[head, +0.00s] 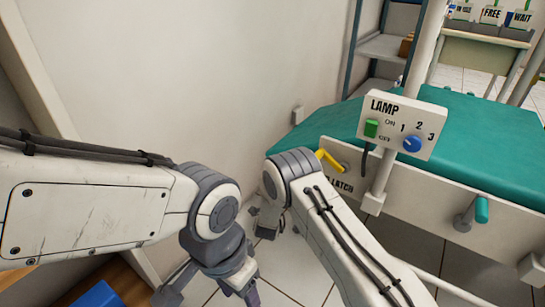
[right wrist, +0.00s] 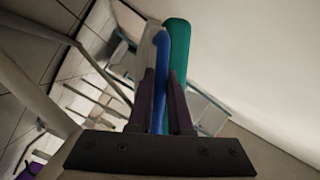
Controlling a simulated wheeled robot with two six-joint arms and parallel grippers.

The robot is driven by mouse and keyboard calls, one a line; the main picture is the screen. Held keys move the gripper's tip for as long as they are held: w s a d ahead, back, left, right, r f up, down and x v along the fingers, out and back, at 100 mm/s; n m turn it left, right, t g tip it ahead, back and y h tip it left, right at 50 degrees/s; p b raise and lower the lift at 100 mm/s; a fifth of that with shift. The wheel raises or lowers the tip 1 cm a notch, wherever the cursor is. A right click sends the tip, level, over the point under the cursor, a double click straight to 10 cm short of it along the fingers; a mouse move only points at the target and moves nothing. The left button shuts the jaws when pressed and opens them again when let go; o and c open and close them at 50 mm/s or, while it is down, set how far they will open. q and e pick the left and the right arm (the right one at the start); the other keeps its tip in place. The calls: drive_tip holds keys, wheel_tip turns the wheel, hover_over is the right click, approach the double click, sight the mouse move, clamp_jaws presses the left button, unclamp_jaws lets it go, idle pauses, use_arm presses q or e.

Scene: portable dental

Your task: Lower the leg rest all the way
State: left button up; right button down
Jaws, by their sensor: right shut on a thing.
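The teal padded chair (head: 470,135) stands at the right in the head view; where its leg rest begins is hard to tell. A yellow latch lever (head: 329,160) sits on its white side panel above a partly covered LATCH label (head: 340,187). My right gripper (right wrist: 161,78) is shut on a narrow blue bar (right wrist: 160,45), probably a handle. A teal edge (right wrist: 178,50) runs beside the bar. In the head view my right arm hides most of that gripper and its hold. My left gripper (head: 207,292) is open and empty, low at the bottom, apart from the chair.
A lamp control box (head: 402,124) with a green switch and blue knob is mounted on a white pole above the chair. A teal-tipped crank (head: 480,210) sticks out of the side panel. A bare wall (head: 220,70) stands behind. A shelf (head: 385,47) stands at the back.

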drive_tip(key=s+d+f+n+g, duration=0.1)
drive_tip(key=s+d+f+n, duration=0.1)
drive_tip(key=f, duration=0.3)
drive_tip(key=shift+s+d+f+p, duration=0.25)
drive_tip(key=shift+s+d+p, duration=0.1)
drive_tip(key=shift+d, duration=0.15)
drive_tip(key=shift+f, duration=0.1)
drive_tip(key=c, duration=0.8)
unclamp_jaws()
drive_tip(key=shift+d, duration=0.1)
drive_tip(key=shift+c, duration=0.2)
drive_tip(key=shift+r, duration=0.2)
drive_tip(key=p+v, duration=0.5)
drive_tip(key=v, duration=0.5)
drive_tip(key=shift+s, duration=0.2)
